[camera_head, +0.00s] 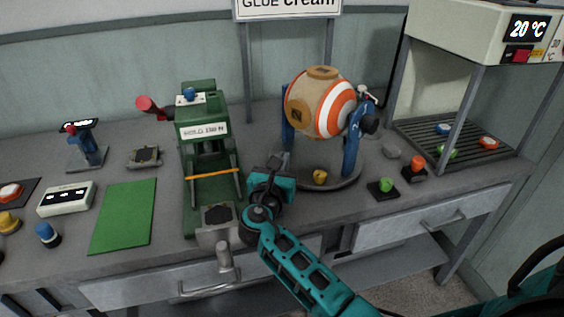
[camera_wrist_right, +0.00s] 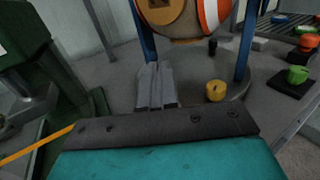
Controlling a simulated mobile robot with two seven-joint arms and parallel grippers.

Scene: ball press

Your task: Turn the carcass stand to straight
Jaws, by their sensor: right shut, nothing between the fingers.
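The carcass stand has blue uprights (camera_head: 352,145) on a round dark base and carries a ball (camera_head: 318,104) with orange and white stripes and tan panels. The ball sits tilted between the uprights. A dark clamp knob (camera_head: 371,125) is on the stand's right side. My right gripper (camera_head: 283,158) is shut and empty, just left of the stand's front, low near the left upright. My left gripper is not in view.
The green press (camera_head: 205,130) stands close left of my right gripper. A small yellow part (camera_head: 320,177) sits on the stand's base. Green (camera_head: 382,186) and orange (camera_head: 416,165) buttons are to the right. A green mat (camera_head: 124,214) lies left of the press.

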